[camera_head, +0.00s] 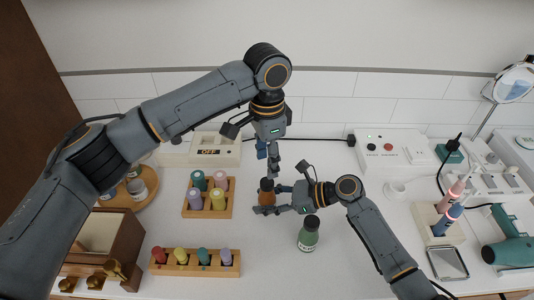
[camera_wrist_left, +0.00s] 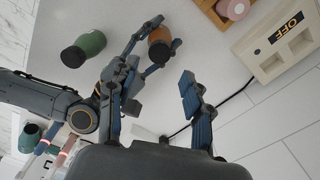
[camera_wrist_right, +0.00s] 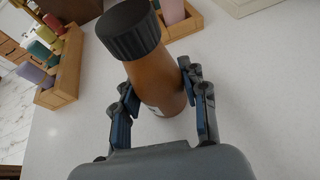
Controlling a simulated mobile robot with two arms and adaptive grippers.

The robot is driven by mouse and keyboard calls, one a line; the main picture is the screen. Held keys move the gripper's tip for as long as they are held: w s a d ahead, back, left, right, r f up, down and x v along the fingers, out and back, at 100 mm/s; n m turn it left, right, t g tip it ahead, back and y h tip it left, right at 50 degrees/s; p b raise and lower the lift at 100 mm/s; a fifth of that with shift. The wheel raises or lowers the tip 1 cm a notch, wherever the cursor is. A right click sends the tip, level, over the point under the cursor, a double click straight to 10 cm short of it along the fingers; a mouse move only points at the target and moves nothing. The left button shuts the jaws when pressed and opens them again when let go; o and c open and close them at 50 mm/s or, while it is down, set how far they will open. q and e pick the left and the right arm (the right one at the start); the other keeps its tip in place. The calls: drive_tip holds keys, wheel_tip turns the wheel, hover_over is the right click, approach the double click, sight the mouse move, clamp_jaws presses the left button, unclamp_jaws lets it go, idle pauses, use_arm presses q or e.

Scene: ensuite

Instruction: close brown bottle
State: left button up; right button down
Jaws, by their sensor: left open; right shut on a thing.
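The brown bottle (camera_head: 266,197) stands on the white counter in the head view. In the right wrist view the brown bottle (camera_wrist_right: 158,80) has a dark ribbed cap (camera_wrist_right: 128,30) on its top; I cannot tell how tight the cap is. My right gripper (camera_head: 268,200) is shut around the bottle's body, one finger on each side, as the right wrist view (camera_wrist_right: 160,100) shows. My left gripper (camera_head: 268,160) is open and empty above and behind the bottle. In the left wrist view the bottle (camera_wrist_left: 160,47) lies beyond the left fingers, its cap partly toward me.
A green bottle (camera_head: 308,235) stands close to the right of my right gripper. Wooden racks with coloured bottles (camera_head: 208,197) and (camera_head: 196,262) stand to the left. A box marked OFF (camera_head: 212,150) is behind. Bare counter lies in front of the brown bottle.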

sight(267, 182)
use_arm(q)
drive_tip(key=n, duration=0.4)
drive_tip(key=shift+r, duration=0.15)
drive_tip(key=n, duration=0.4)
drive_tip(key=shift+r+n, duration=0.15)
drive_tip(key=shift+n, duration=0.25)
drive_tip(key=n, duration=0.4)
drive_tip(key=shift+r, duration=0.1)
drive_tip(key=n, duration=0.5)
drive_tip(key=shift+r, duration=0.2)
drive_tip(key=shift+f, duration=4.05)
